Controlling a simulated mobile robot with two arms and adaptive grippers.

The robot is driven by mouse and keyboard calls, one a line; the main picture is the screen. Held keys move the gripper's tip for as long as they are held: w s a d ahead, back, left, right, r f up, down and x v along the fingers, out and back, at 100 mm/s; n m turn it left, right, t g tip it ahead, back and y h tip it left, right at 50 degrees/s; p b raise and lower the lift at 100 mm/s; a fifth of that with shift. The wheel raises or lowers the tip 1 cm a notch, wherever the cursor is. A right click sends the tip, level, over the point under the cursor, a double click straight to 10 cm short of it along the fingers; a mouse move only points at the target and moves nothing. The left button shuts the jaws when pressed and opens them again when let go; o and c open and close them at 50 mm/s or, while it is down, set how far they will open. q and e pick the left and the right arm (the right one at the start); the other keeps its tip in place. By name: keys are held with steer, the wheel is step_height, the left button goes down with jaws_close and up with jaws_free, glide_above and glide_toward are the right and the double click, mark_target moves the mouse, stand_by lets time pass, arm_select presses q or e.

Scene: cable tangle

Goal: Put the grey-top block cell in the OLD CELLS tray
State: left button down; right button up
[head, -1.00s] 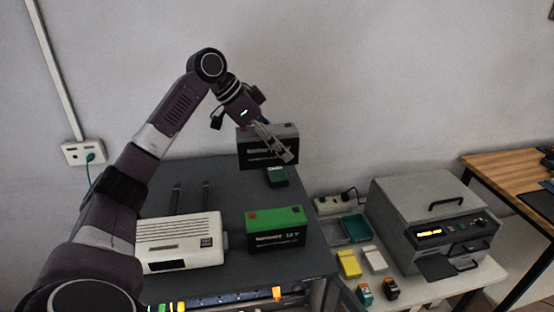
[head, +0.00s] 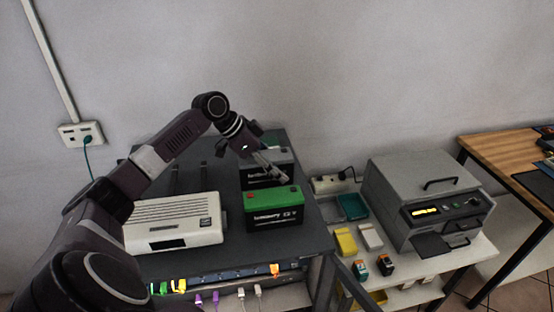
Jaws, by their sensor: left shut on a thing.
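The grey-top block cell (head: 256,171) is a dark block with a grey lid, behind the green-top cell in the head view. My left gripper (head: 275,170) is shut on it from above. Its lower part is hidden by the green-top cell, so I cannot tell whether it touches the dark table. The green-top block cell (head: 275,222) stands upright on the table, in front of it. I can read no OLD CELLS label; a grey tray (head: 327,211) and a green tray (head: 353,207) lie on the white table. My right gripper is not in view.
A white router (head: 175,224) with two antennas stands left of the cells on the dark table (head: 236,254). Right of it, the white table holds a power strip (head: 333,184), small yellow and white boxes, two cartridges and a grey machine (head: 421,200).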

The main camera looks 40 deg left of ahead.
arm_select(q)
steer(key=shift+w+f+p, duration=0.1)
steer(key=shift+f+p, duration=0.3)
steer(key=shift+f, duration=1.4)
steer(key=c, duration=1.5)
jaws_free()
steer(key=shift+d+f, duration=0.1)
steer(key=shift+f, duration=0.15)
steer(key=o, duration=0.5)
steer(key=shift+s+r, duration=0.1)
steer(key=shift+s, duration=0.1)
steer(key=shift+c, duration=0.2)
